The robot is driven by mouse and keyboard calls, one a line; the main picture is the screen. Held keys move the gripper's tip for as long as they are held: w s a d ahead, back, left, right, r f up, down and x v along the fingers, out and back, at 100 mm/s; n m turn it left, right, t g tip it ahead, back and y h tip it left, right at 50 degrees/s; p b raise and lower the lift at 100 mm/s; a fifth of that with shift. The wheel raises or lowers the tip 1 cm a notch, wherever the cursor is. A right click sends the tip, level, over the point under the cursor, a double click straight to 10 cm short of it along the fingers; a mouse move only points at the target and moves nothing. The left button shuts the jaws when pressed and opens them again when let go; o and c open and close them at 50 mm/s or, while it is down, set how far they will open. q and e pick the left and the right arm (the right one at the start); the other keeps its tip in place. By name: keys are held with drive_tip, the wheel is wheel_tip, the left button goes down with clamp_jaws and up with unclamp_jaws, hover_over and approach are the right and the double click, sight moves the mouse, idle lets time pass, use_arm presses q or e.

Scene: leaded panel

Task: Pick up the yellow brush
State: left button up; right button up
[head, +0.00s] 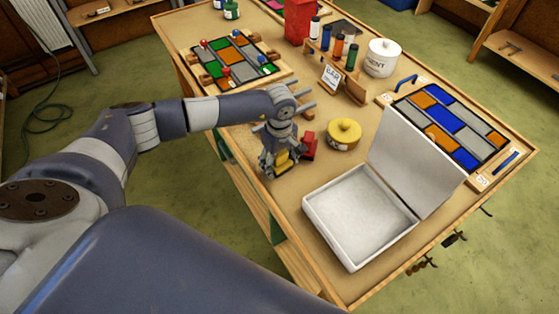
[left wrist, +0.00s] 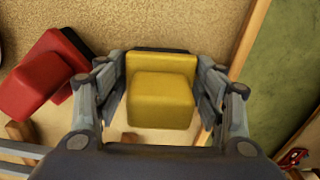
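The yellow brush (head: 284,161) is under my left gripper (head: 281,158) near the table's left edge, partly hidden by the fingers. In the left wrist view the yellow brush (left wrist: 162,100) shows its blocky yellow handle, with a dark strip at its far edge. The fingers of my left gripper (left wrist: 161,95) stand on both sides of it, very close. I cannot tell whether they press on it, or whether it touches the table. My right gripper is not in view.
A red brush (head: 309,147) lies close beside the left gripper; it also shows in the left wrist view (left wrist: 42,78). A yellow round tin (head: 344,134) and an open white box (head: 318,208) stand to the right. Leaded panels (head: 232,62) lie at the back and right.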

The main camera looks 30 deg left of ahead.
sight(279, 154)
use_arm(q)
drive_tip(key=c, duration=0.6)
drive_tip(key=shift+r, duration=0.1)
drive_tip(key=shift+w+r+b, duration=0.1)
drive_tip(key=shift+r+b, duration=0.4)
drive_tip(key=shift+s+r+b, duration=0.2)
drive_tip(key=shift+r+b, duration=0.15)
drive_tip(key=shift+r, duration=0.2)
drive_tip(key=shift+s+r+b, duration=0.15)
drive_tip(key=shift+r+b, duration=0.2)
drive_tip(key=shift+r, duration=0.15)
drive_tip(key=shift+s+d+r+b, duration=0.3)
drive_tip(key=shift+s+d+b, duration=0.45)
drive_tip(key=shift+s, duration=1.75)
drive_tip(key=shift+s+d+r+b, duration=0.25)
drive_tip(key=shift+s+d+b, duration=0.5)
drive_tip(key=shift+s, duration=1.7)
drive_tip(key=shift+s+d+r+b, duration=0.3)
drive_tip(key=shift+s+d+b, duration=0.45)
drive_tip(key=shift+s, duration=1.75)
drive_tip(key=shift+a, duration=0.2)
drive_tip(key=shift+o, duration=1.1)
